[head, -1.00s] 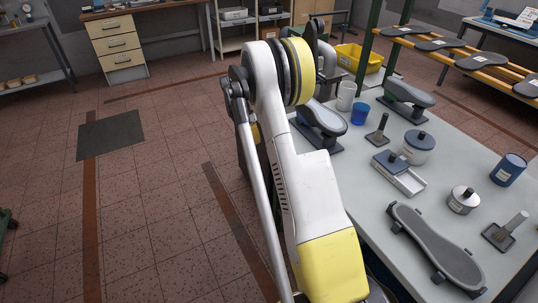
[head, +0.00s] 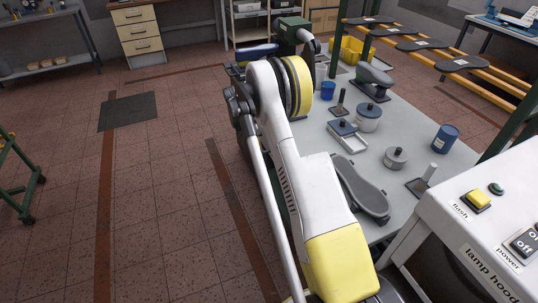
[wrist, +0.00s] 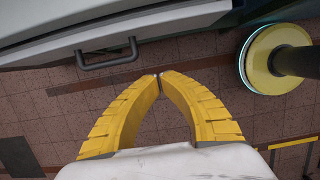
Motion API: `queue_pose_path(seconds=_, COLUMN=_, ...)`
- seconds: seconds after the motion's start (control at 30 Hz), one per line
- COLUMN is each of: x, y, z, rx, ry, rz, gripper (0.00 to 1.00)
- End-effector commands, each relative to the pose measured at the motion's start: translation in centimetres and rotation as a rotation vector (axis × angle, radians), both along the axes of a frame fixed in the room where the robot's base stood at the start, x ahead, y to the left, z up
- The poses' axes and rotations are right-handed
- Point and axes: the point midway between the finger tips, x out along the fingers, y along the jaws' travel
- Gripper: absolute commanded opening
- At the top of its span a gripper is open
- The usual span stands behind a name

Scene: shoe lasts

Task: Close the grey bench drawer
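The grey bench (head: 400,152) stands right of my arm in the head view. My arm covers much of its near left side, and no drawer can be made out there. In the wrist view a grey front (wrist: 185,40) runs across the upper left, with a dark bar handle (wrist: 107,62) on it. How far the drawer stands out cannot be told. My gripper (wrist: 160,77) has its two yellow fingertips together with nothing between them. The tips appear right of the handle and slightly below it in the picture, apart from it. My gripper is hidden in the head view.
Shoe lasts, cans and a blue cup (head: 328,90) stand on the bench. A white lamp hood unit (head: 490,215) fills the right foreground. A green trolley (head: 22,180) stands at far left. The tiled floor left of my arm is clear around a dark mat (head: 127,111).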

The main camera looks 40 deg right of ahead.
Motion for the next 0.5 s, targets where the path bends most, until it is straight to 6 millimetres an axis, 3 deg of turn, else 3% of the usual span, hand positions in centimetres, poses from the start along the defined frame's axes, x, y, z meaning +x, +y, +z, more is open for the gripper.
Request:
queue_pose_path(seconds=0.4, x=-0.5, y=-2.1, z=-8.6, rx=0.0, ry=0.0, rz=-0.002, gripper=0.0)
queue_pose_path(seconds=0.5, x=-0.9, y=-3.4, z=-8.9, rx=0.0, ry=-0.001, rz=-0.003, gripper=0.0)
